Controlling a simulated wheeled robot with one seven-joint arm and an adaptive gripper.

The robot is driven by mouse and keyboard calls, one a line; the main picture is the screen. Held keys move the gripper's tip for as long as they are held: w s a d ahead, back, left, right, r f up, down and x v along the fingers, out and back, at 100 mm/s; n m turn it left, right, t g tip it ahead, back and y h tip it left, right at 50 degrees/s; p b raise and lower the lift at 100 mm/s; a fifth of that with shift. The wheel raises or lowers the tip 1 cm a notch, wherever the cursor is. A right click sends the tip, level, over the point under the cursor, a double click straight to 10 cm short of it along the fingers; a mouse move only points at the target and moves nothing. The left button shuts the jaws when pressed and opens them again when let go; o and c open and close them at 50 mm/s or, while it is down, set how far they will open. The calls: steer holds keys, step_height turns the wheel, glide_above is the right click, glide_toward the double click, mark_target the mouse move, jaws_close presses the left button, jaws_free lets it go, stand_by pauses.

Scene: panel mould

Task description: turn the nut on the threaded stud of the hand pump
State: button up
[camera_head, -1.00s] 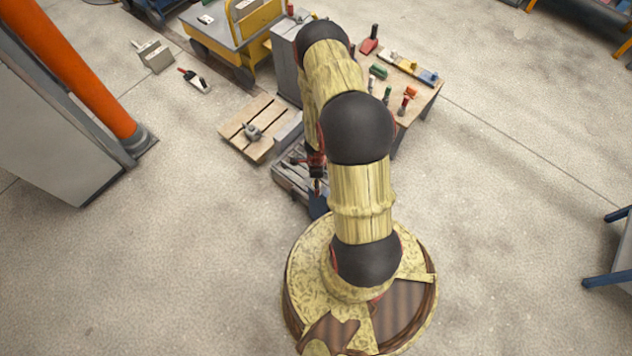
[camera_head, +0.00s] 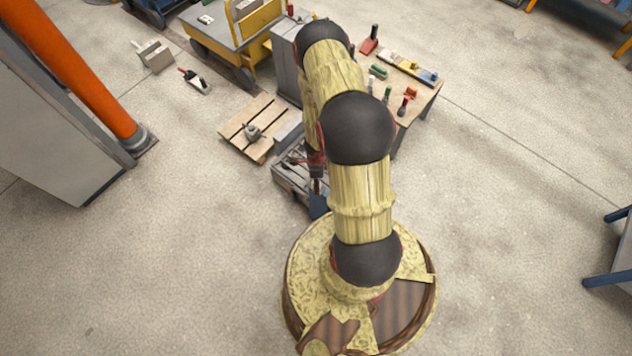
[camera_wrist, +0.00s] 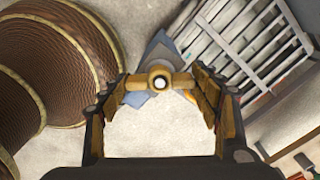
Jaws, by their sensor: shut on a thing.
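A brass-coloured nut (camera_wrist: 181,80) with two side arms sits around a threaded stud, whose pale round end (camera_wrist: 159,84) faces the camera in the wrist view. My gripper (camera_wrist: 160,86) is shut on the nut, with one finger at each end of its arms. Blue and grey parts of the hand pump (camera_wrist: 162,54) show behind the nut. In the head view a blue part of the pump (camera_head: 318,206) shows left of my arm. The nut is too small and too much covered to make out there.
A grey slatted crate (camera_wrist: 242,42) lies close to the pump, and it also shows in the head view (camera_head: 287,181). A wooden pallet (camera_head: 237,135) carries a small grey object (camera_head: 252,131). A workbench with tools (camera_head: 425,98) stands behind my arm.

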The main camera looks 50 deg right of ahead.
steer(key=n, duration=0.3)
steer(key=shift+c, duration=0.2)
steer(key=shift+n, duration=0.3)
steer(key=shift+n, duration=1.6)
steer(key=n, duration=0.2)
steer(key=shift+n, duration=0.4)
steer(key=shift+r+p, duration=3.25)
steer(key=shift+r, duration=0.25)
